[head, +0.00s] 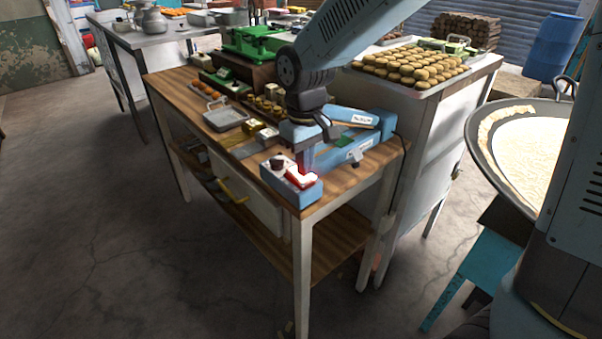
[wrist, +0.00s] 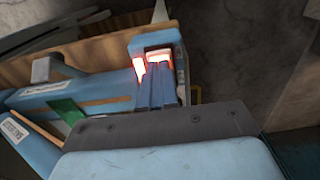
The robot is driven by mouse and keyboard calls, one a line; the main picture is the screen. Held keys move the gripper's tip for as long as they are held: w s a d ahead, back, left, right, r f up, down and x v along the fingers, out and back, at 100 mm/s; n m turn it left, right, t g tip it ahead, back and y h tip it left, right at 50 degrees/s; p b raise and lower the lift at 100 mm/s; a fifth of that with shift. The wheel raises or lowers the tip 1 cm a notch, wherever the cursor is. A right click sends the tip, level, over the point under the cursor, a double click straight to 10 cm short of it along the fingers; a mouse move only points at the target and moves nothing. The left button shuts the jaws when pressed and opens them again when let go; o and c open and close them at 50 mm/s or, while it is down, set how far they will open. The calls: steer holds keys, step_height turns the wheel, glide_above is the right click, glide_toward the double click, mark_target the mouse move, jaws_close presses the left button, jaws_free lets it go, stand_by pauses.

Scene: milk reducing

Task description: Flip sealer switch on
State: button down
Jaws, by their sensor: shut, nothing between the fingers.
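The sealer's blue control box (head: 281,186) sits at the near corner of the wooden workbench. Its red rocker switch (head: 300,178) glows, with red light around it; a black knob (head: 277,162) is beside it. My gripper (head: 303,168) is shut and empty, pointing down at the switch. In the wrist view my shut fingers (wrist: 159,84) cover the middle of the glowing switch (wrist: 140,70). I cannot tell whether the tips touch it. The blue sealer body and arm (head: 347,152) lie behind the box and also show in the wrist view (wrist: 95,92).
A metal tray (head: 226,118), brass weights and a green scale (head: 252,42) stand farther back on the workbench (head: 183,92). A tray of round brown pieces (head: 410,66) is on the counter behind. A large pan (head: 535,150) stands at right. Open floor lies in front.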

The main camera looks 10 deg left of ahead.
mark_target(304, 179)
steer(key=shift+r, duration=2.95)
steer(key=shift+d, duration=0.1)
